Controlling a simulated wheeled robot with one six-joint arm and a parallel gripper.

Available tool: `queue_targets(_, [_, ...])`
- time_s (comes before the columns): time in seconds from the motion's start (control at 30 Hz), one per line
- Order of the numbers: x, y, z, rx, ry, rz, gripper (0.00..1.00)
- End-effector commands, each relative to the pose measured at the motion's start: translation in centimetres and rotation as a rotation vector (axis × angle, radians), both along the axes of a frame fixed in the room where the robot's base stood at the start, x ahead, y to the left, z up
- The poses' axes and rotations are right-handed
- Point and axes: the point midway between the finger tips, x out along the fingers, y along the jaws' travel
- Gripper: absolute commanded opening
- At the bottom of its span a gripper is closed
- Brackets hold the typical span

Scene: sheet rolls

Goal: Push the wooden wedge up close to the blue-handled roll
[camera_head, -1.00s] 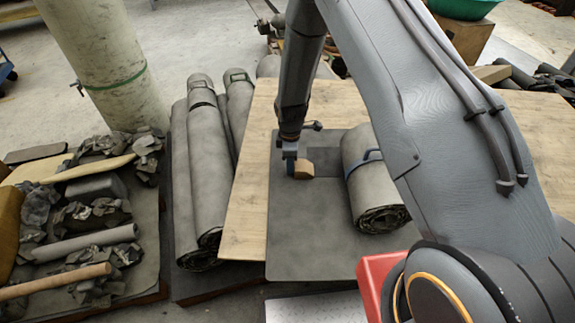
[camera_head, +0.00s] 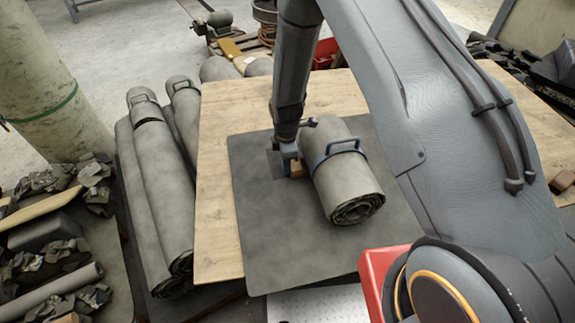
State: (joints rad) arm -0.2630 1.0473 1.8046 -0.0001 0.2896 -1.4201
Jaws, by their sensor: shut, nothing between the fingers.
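The blue-handled roll (camera_head: 341,172) is a grey sheet roll with a blue strap handle, lying on a dark grey mat (camera_head: 262,240). The small wooden wedge (camera_head: 299,169) lies on the mat at the roll's left side, partly hidden by my gripper. Only a narrow strip of it shows between gripper and roll; whether it touches the roll I cannot tell. My gripper (camera_head: 286,169) is shut and empty, pointing down at the wedge's left side, very near or against it.
The mat lies on a pale wooden board (camera_head: 218,210). Several grey rolls (camera_head: 150,185) lie left of the board. Rubble and scraps (camera_head: 45,265) fill the lower left. A concrete pillar (camera_head: 40,85) stands at the far left. The mat's front left is clear.

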Motion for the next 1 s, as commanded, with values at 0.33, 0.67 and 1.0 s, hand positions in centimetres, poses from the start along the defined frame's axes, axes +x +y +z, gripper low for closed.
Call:
queue_targets(0.33, [0.0, 0.2, 0.0, 0.0, 0.0, -0.004, 0.0])
queue_targets(0.67, [0.1, 3.5, 1.4, 0.001, -0.004, -0.012, 0.0])
queue_targets(1.0, [0.0, 3.4, 7.3, 0.001, -0.003, -0.011, 0.0])
